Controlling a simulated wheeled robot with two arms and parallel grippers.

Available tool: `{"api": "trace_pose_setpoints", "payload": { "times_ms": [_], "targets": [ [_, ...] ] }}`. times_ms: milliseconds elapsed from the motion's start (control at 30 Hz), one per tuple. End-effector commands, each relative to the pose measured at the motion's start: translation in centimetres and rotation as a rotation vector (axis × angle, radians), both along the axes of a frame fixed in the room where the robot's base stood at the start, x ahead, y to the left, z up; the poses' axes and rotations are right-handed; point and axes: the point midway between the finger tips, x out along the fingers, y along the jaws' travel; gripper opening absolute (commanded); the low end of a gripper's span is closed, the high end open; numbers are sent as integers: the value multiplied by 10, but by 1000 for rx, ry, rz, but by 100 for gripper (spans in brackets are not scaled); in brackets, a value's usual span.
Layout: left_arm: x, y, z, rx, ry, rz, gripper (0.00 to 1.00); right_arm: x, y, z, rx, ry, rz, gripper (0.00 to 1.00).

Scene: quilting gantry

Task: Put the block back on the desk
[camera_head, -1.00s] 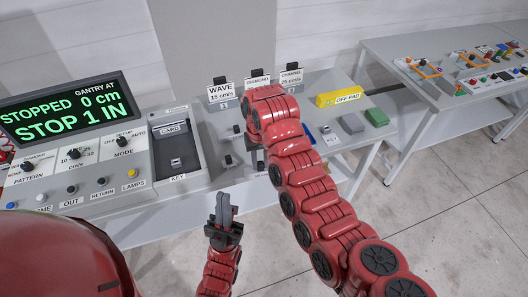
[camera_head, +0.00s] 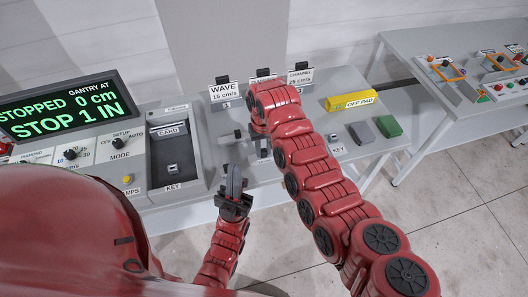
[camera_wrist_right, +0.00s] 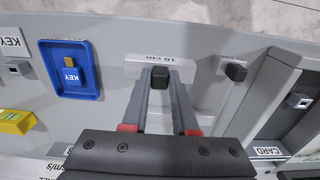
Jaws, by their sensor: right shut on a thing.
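In the right wrist view my right gripper (camera_wrist_right: 160,80) is shut on a dark knob (camera_wrist_right: 160,77). The knob stands at a pale block or plate (camera_wrist_right: 185,70) labelled "10 cm"; I cannot tell whether this is lifted or resting on the grey desk (camera_wrist_right: 120,25). In the head view my right arm reaches over the desk and mostly hides that gripper (camera_head: 263,148). My left gripper (camera_head: 234,185) points up in front of the desk, seen edge-on, apart from any object. A grey block (camera_head: 361,132) and a green block (camera_head: 389,126) lie on the desk's right part.
A yellow "OFF-PAD" bar (camera_head: 350,101) lies behind those blocks. The card and key panel (camera_head: 174,155) stands left. Another table (camera_head: 455,80) with parts stands right.

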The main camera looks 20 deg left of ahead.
Motion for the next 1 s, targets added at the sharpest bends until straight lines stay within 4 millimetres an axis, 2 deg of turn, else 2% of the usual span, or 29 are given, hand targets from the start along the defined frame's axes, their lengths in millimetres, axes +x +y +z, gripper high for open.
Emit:
{"api": "trace_pose_setpoints", "payload": {
  "times_ms": [100,333,700,733,867,1000],
  "targets": [
    [0,0,9,0,0,0,0,-1,-1,-10,-2,2,0,0],
    [0,0,13,0,0,0,0,-1,0,-33,-1,1,0,0],
    [0,0,8,0,0,0,0,0,0,-40,2,-1,-2,0],
    [0,0,10,0,0,0,0,0,0,-38,2,-1,-2,32],
    [0,0,10,0,0,0,0,0,0,-38,2,-1,-2,56],
    [0,0,10,0,0,0,0,0,0,-38,1,0,-2,57]
  ]
}}
